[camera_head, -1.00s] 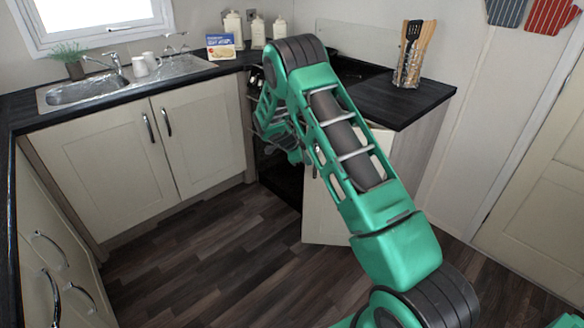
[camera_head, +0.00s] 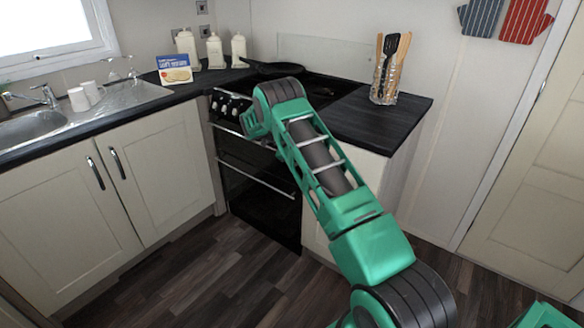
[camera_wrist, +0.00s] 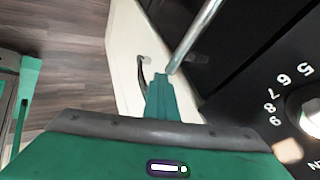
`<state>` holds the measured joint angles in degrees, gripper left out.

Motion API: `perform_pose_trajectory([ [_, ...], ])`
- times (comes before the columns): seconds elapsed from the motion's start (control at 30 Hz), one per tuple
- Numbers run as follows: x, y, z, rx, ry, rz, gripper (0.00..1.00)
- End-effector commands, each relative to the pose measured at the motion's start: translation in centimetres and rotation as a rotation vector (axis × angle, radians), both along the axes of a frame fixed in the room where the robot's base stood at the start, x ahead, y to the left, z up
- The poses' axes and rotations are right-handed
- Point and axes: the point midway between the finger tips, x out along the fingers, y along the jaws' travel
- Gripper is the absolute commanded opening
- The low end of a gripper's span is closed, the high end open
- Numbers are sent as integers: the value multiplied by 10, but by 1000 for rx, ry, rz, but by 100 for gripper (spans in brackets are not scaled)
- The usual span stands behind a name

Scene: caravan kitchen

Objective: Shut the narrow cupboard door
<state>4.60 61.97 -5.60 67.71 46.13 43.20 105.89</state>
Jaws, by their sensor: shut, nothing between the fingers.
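The narrow cupboard door (camera_head: 317,228) is a cream panel just right of the oven, under the short worktop. It now looks flush or nearly flush with the front; my arm covers much of it, so I cannot tell whether a small gap is left. In the wrist view the cream door (camera_wrist: 126,50) shows with its dark curved handle (camera_wrist: 142,75). My gripper (camera_wrist: 160,80) is shut and empty, close beside the handle and near the oven's bar. I cannot tell if it touches the door. In the head view its fingertips are hidden behind my arm.
The black oven (camera_head: 258,195) stands left of the door, with a metal bar handle (camera_wrist: 196,35) and knobs close to my gripper. A utensil holder (camera_head: 385,88) stands on the worktop (camera_head: 372,125) above. The floor (camera_head: 215,270) in front is clear.

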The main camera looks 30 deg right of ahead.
Motion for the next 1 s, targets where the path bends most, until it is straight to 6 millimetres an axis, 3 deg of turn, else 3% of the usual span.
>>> perform_pose_trajectory([
  [0.77, 9, 7, -1, -6, -3, 32, 0],
  [1.0, -2, 38, 0, 5, 7, 23, 0],
])
